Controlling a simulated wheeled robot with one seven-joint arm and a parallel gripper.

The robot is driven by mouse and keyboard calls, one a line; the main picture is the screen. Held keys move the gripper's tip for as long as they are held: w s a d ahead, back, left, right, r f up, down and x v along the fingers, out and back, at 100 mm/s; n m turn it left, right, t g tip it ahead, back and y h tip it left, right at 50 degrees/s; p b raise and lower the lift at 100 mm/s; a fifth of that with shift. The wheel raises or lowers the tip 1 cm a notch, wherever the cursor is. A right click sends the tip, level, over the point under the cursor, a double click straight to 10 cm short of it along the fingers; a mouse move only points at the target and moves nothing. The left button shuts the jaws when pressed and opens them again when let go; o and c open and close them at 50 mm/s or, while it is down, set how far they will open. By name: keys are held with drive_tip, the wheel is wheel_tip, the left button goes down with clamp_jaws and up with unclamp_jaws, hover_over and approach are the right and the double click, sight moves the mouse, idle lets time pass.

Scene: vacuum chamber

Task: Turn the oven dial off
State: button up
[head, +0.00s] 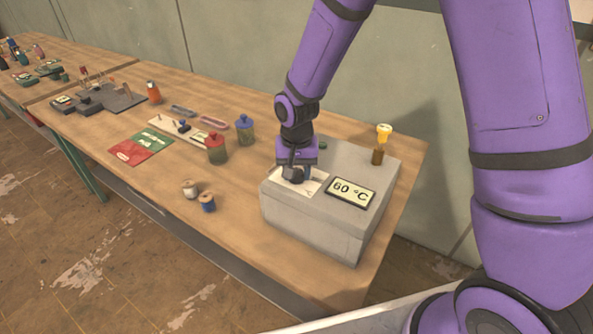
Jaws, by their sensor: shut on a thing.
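The oven (312,228) is a grey box at the right end of the wooden table. Its display (351,192) on top reads 60 °C. A pale label plate (310,187) lies on the top face to the left of the display. My gripper (294,176) points down over this plate and is shut on a small dark knob that appears to be the oven dial. The jaws and my wrist hide most of the dial, so its pointer setting cannot be read.
A brown bottle with a yellow top (379,144) stands at the oven's back right. Red (216,148) and blue-lidded (245,130) jars stand left of the oven. Two spools (207,202) are near the front edge. Red and green mats (140,150) lie farther left.

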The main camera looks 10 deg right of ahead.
sight(297, 172)
drive_tip(key=n, duration=0.5)
drive_tip(key=shift+n, duration=0.3)
drive_tip(key=n, duration=0.5)
drive_tip(key=shift+s, duration=0.1)
drive_tip(key=shift+n, duration=0.4)
drive_tip(key=o, duration=0.9)
drive_tip(key=shift+r, duration=0.1)
wheel_tip(297, 172, up, 11)
drive_tip(key=shift+f, duration=0.2)
